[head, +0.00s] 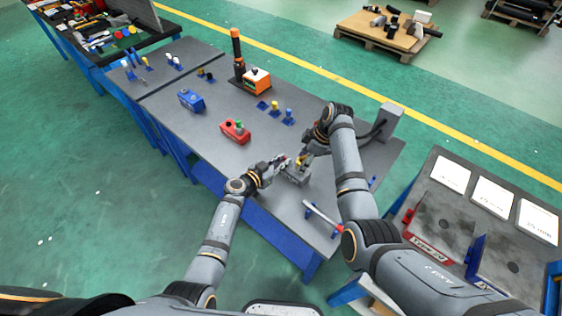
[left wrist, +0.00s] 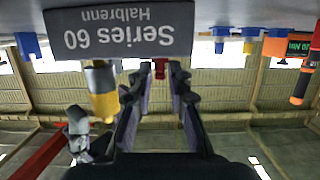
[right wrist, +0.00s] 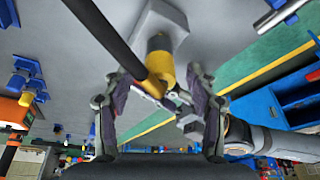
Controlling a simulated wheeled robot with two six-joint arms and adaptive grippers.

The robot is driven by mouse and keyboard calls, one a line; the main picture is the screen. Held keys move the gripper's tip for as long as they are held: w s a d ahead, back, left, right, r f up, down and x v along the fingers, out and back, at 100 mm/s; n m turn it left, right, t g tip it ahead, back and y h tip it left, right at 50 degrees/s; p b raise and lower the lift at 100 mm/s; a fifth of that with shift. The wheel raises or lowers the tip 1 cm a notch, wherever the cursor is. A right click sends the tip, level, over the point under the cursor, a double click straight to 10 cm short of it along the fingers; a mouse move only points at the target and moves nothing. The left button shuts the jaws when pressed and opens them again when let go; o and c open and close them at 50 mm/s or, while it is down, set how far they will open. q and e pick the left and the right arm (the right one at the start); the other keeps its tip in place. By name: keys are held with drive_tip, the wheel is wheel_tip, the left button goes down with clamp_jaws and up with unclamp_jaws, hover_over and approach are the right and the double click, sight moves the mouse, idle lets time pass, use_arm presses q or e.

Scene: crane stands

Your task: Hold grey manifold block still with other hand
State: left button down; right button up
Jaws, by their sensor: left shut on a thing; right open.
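The grey manifold block (head: 297,176) sits on the table near its front edge. It fills the top of the left wrist view (left wrist: 120,35), where its printed side reads upside down, and shows in the right wrist view (right wrist: 140,28). A yellow-topped fitting (right wrist: 160,58) stands on it; this also shows in the left wrist view (left wrist: 102,90).
A red block (head: 235,131), a blue block (head: 191,100) and an orange box (head: 257,81) stand farther left and back. Several small fittings (head: 275,108) sit in blue holders. A red-and-white tool (head: 323,216) lies right of the block. A grey post (head: 388,120) stands behind my right arm.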

drive_tip(key=shift+r, duration=0.1)
drive_tip(key=shift+v, duration=2.45)
drive_tip(key=shift+r, duration=0.1)
use_arm(q)
drive_tip(key=c, duration=1.2)
unclamp_jaws()
use_arm(e)
drive_tip(key=v, duration=0.7)
drive_tip(key=shift+d+r, duration=0.1)
use_arm(q)
drive_tip(key=v, duration=1.2)
